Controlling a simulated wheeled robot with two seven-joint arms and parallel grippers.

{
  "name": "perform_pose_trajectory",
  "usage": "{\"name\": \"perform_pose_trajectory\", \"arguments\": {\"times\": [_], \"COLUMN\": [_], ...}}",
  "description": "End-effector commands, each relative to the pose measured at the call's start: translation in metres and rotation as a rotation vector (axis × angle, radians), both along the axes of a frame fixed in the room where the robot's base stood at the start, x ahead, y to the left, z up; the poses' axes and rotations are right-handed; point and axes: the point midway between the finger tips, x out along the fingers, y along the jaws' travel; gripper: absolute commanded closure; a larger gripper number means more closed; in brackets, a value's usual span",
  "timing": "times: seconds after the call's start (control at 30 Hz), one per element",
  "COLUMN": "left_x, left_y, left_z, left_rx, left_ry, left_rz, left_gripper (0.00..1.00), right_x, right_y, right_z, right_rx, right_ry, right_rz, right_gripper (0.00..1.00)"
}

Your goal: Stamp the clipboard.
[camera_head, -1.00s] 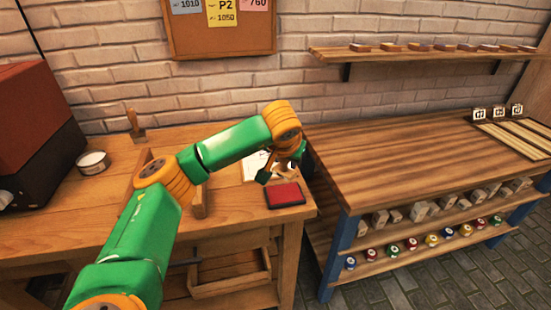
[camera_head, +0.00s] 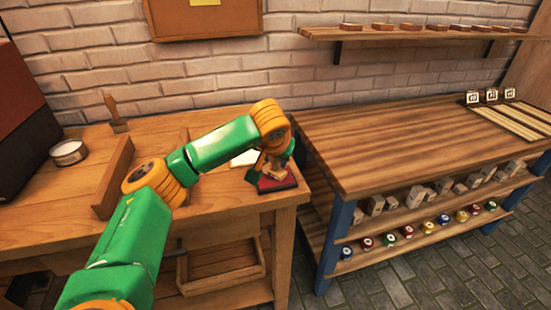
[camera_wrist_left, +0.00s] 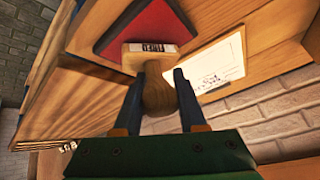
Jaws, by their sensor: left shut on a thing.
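My left gripper (camera_head: 265,172) is shut on a wooden stamp, held by its rounded handle (camera_wrist_left: 157,92) between the two fingers. The stamp's flat block with a small printed label shows in the left wrist view, at the edge of the red ink pad (camera_wrist_left: 143,28). In the head view the stamp is low over the dark-framed red pad (camera_head: 278,184); I cannot tell whether they touch. The clipboard's white sheet (camera_head: 245,158) is partly hidden behind my arm. In the left wrist view the clipboard sheet (camera_wrist_left: 222,62) carries a small dark print.
A wooden divider (camera_head: 114,180), a white tin (camera_head: 68,152) and a brush (camera_head: 115,115) are on the left bench. A second table (camera_head: 400,145) stands at right, its top mostly clear, with blocks and colored jars on shelves below. A wall shelf (camera_head: 415,33) holds small blocks.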

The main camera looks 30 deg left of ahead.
Motion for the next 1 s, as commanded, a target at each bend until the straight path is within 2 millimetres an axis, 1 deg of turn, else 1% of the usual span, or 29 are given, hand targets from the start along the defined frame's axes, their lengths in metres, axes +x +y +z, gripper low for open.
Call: {"name": "perform_pose_trajectory", "arguments": {"times": [1.0], "left_x": [0.000], "left_y": [0.000], "left_z": [-0.010], "left_rx": [0.001], "left_ry": [0.000], "left_rz": [0.001], "left_gripper": [0.95], "right_x": [0.000], "right_y": [0.000], "right_z": [-0.006], "right_rx": [0.000], "right_ry": [0.000], "right_rz": [0.001], "right_gripper": [0.50]}}
